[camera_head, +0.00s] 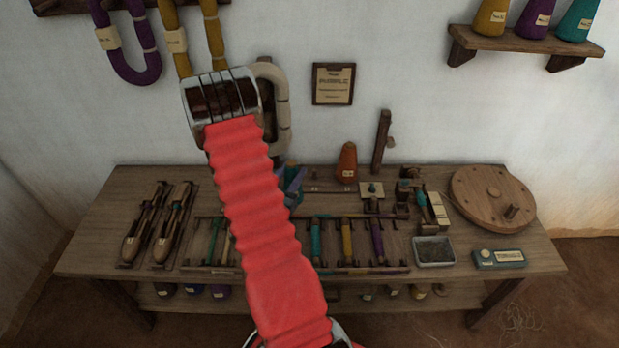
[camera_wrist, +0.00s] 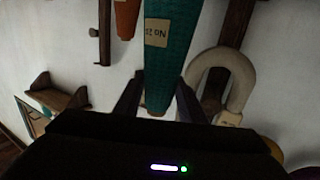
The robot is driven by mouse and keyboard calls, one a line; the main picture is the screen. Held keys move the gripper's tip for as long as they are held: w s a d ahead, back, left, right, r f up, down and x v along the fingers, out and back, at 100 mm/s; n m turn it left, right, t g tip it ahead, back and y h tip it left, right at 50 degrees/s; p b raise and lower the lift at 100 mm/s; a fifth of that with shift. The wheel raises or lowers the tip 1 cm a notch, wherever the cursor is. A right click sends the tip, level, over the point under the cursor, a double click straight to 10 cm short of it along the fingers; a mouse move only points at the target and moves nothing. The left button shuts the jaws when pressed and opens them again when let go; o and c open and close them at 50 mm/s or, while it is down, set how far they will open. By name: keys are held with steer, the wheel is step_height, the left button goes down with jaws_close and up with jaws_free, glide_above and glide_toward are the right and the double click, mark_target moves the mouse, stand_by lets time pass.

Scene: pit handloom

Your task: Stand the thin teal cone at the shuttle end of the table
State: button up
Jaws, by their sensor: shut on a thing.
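The teal cone (camera_wrist: 170,50), with a pale label, sits between the two fingers of my gripper (camera_wrist: 158,108) in the wrist view, where the scene looks upside down. My gripper is shut on it. In the head view my red arm hides most of the cone and gripper; a bit of teal (camera_head: 291,170) shows just right of the arm, near the back of the table. The table (camera_head: 110,208) has two wooden shuttles (camera_head: 143,222) (camera_head: 173,226) at its left end. I cannot tell whether the cone touches the table.
An orange cone (camera_head: 347,163) stands near the table's back. A rack of bobbins (camera_head: 346,240) fills the middle front. A round wooden disc (camera_head: 492,198), a grey tray (camera_head: 433,251) and a teal box (camera_head: 499,259) lie at the right. Bare wood shows along the left edge.

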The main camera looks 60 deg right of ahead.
steer(key=w+a+r+n+t+y, duration=0.2)
steer(key=w+a+n+t+y, duration=0.3)
steer(key=w+a, duration=0.55)
steer(key=w+a+r+n+t+y, duration=0.1)
steer(key=w+a+r+n+t, duration=0.25)
steer(key=w+a+t, duration=0.75)
steer(key=w+a+r+n+y, duration=0.1)
steer(key=w+a+n+y, duration=0.2)
steer(key=a, duration=0.6)
steer(key=w+a+r+n+y, duration=0.2)
steer(key=w+a+y, duration=0.2)
steer(key=a, duration=0.5)
steer(key=w+a+r+n+y, duration=0.1)
steer(key=w+a+n+y, duration=0.2)
steer(key=w+a, duration=0.3)
steer(key=a+y, duration=0.1)
steer(key=a, duration=0.2)
steer(key=shift+r+n, duration=0.25)
steer(key=shift+n, duration=0.1)
